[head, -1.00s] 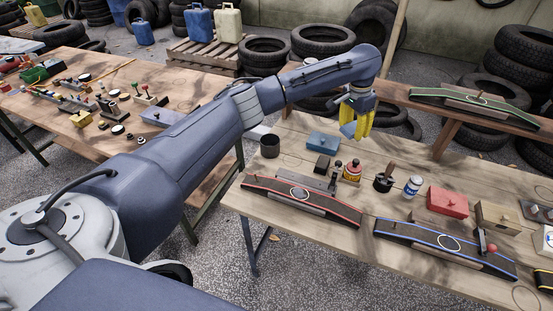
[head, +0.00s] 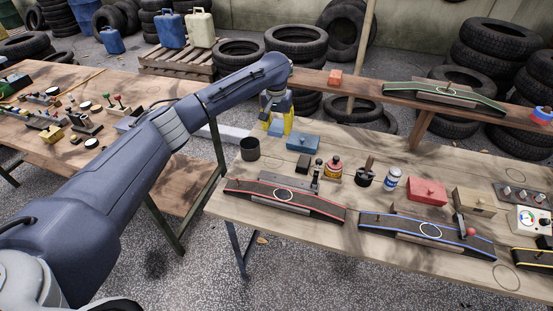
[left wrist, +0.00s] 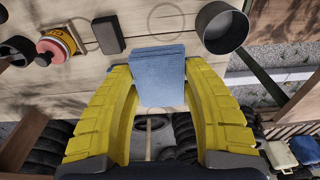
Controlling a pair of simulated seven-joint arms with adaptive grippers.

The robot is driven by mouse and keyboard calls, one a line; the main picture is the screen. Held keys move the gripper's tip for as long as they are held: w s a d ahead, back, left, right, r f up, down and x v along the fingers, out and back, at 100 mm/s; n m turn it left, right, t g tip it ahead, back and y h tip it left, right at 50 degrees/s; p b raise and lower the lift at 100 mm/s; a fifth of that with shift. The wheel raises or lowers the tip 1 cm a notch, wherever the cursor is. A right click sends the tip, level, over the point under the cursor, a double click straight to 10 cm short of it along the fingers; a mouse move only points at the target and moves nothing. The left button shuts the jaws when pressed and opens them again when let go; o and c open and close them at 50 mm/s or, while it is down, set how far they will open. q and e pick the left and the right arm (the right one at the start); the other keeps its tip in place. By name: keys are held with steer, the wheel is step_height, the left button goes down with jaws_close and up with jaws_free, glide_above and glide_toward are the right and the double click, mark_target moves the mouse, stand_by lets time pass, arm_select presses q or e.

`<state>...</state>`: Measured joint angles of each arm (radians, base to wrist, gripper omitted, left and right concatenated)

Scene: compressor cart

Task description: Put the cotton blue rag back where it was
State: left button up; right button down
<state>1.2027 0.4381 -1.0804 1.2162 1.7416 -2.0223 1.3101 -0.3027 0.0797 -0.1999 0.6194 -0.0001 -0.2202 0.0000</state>
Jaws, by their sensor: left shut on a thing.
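My left gripper (head: 276,118), with yellow fingers, hangs over the back left part of the right-hand table. It is shut on the folded blue rag (left wrist: 158,72), which shows between the fingers in the left wrist view. In the head view a bit of the rag (head: 275,128) shows below the fingers, just left of the blue box (head: 303,142). The gap between rag and tabletop is hard to judge. A bare outlined circle (left wrist: 165,17) on the table lies between the dark cup and the black block. My right gripper is not in view.
The dark cup (head: 250,149) stands close by at the table's left edge. A raised plank shelf (head: 350,87) with an orange block (head: 335,77) runs behind.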

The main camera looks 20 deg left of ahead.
mark_target(278, 161)
arm_select(q)
step_height(278, 161, down, 15)
steer(key=shift+f, duration=0.2)
stand_by(0.5)
steer(key=shift+f, duration=0.1)
steer(key=o, duration=1)
steer(key=shift+c, duration=0.2)
step_height(278, 161, up, 12)
steer(key=s, duration=0.1)
steer(key=shift+s, duration=0.2)
